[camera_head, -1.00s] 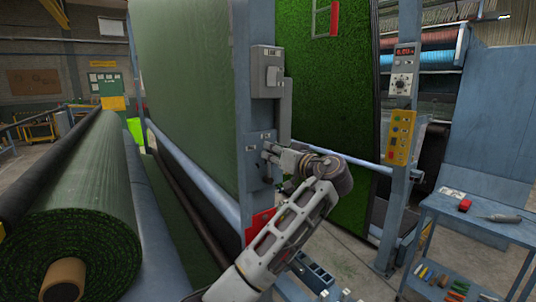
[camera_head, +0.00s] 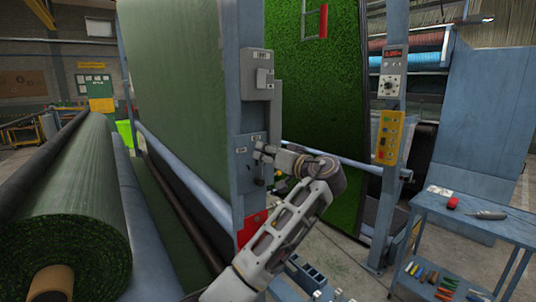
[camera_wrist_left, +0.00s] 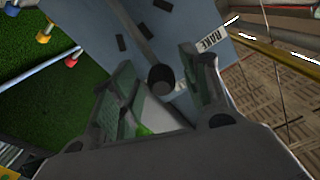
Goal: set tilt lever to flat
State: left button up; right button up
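The tilt lever shows in the left wrist view as a dark rod ending in a round black knob (camera_wrist_left: 160,79), set on a blue-grey panel (camera_wrist_left: 183,22) with a label reading "RAKE". My left gripper (camera_wrist_left: 165,88) is open, with one finger on each side of the knob. I cannot tell whether either finger touches it. In the head view my left gripper (camera_head: 258,152) is at the front of the lever panel (camera_head: 241,158) on the blue post. It partly hides the lever there. The lever's set position is not readable. My right gripper is not in view.
A grey switch box (camera_head: 257,70) sits above the panel and a red plate (camera_head: 250,228) below it. A large turf roll (camera_head: 75,200) lies at left. A yellow control box (camera_head: 389,138) is on another post, and a blue cart (camera_head: 480,222) stands at right.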

pick_arm(q)
jog(key=shift+r, duration=0.15)
jog(key=shift+r, duration=4.85)
